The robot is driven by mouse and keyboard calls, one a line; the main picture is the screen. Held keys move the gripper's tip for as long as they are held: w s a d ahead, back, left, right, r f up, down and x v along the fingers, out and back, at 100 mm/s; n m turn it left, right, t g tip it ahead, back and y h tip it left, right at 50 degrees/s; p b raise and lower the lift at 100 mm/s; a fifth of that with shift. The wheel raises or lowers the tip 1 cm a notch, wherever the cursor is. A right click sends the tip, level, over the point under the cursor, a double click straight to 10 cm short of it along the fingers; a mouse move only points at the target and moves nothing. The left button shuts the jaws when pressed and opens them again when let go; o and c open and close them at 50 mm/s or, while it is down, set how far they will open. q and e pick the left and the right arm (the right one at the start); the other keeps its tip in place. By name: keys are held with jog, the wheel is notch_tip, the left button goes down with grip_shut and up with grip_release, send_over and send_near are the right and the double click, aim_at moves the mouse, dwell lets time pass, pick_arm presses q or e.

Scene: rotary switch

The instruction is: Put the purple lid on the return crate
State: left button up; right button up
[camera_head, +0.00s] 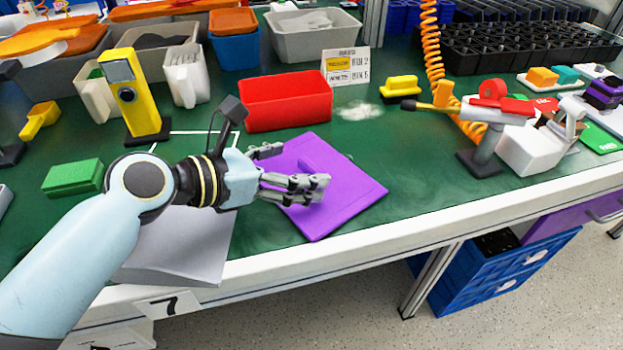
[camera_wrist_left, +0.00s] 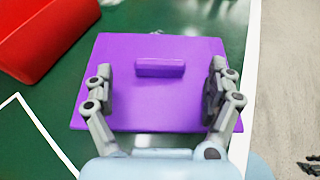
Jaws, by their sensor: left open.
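The purple lid (camera_head: 345,200) lies flat on the green table top near the front edge. In the left wrist view the lid (camera_wrist_left: 160,105) shows a raised bar handle (camera_wrist_left: 160,68) on top. My left gripper (camera_head: 298,168) is open over the lid, and in the left wrist view its fingers (camera_wrist_left: 161,76) stand apart on either side of the handle without touching it. A red open crate (camera_head: 287,103) stands just behind the lid; I see no label naming it the return crate. It also shows at the upper left of the left wrist view (camera_wrist_left: 38,45). My right gripper is not in view.
A yellow upright device (camera_head: 124,88) and a green block (camera_head: 73,177) are at left. A red tool in a holder (camera_head: 488,130) is at right. Green table is clear right of the lid.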

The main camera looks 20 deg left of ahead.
pick_arm(q)
jog(key=shift+x, duration=1.15)
jog(key=shift+s, duration=0.1)
jog(key=shift+c, duration=0.2)
jog(key=c, duration=1.3)
